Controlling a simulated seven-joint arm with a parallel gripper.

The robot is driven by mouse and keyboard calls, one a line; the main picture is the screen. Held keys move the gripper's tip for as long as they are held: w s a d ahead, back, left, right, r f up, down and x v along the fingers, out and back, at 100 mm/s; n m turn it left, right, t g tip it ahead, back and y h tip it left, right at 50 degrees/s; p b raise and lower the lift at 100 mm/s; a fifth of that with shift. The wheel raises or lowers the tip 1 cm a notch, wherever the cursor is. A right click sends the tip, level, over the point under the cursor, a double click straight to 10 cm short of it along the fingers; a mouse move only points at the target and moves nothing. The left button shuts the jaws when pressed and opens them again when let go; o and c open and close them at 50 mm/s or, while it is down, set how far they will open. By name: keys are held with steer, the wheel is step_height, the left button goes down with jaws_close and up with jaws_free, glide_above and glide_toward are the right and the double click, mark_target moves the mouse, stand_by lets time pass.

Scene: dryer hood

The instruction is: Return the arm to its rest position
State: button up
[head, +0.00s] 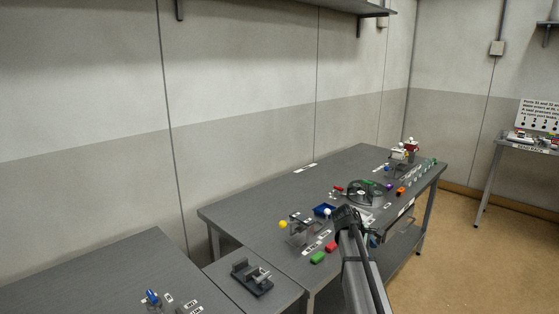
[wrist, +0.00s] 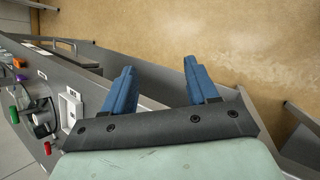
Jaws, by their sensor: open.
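My arm (head: 360,265) rises from the bottom of the head view and bends near the front edge of the long grey table (head: 250,212). In the wrist view my gripper (wrist: 159,63) shows two blue fingers spread well apart, with nothing between them. Behind the fingers lie tan floor and a grey table edge. In the head view the gripper is mostly hidden or too small to make out beside the arm's bend.
A black clamp-like device (head: 252,277) sits on a lower stand. Open floor (head: 440,250) lies right.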

steer(key=s+d+f+m+g, duration=0.1)
steer(key=s+d+f, duration=0.2)
steer(key=d+f, duration=0.15)
steer(key=s+d+f+m, duration=0.1)
steer(key=s+d+f, duration=0.25)
steer(key=d, duration=0.25)
steer(key=s+f+m+g, duration=0.1)
steer(key=s+f, duration=0.5)
steer(key=f, duration=0.2)
steer(key=s+a+f+m+g+y, duration=0.1)
steer(key=s+a+f+m+y, duration=0.1)
steer(key=s+a+f, duration=0.65)
steer(key=s+a+f+m+g+y, duration=0.15)
steer(key=s+a+f, duration=0.35)
steer(key=s+f, duration=0.5)
steer(key=s+a+f+m+g+y, duration=0.1)
steer(key=s+a+f+m, duration=0.1)
steer(key=s, duration=0.6)
steer(key=s+a+f+m+g+y, duration=0.1)
steer(key=s+a+f+m, duration=0.1)
steer(key=s+a+f, duration=0.3)
steer(key=s+a+f+m+g+y, duration=0.1)
steer(key=s+a+f, duration=0.3)
steer(key=s, duration=0.9)
steer(key=shift+s+a+m+g+y, duration=0.25)
steer(key=shift+a+m+g+y, duration=0.1)
steer(key=shift+a+m+g, duration=0.15)
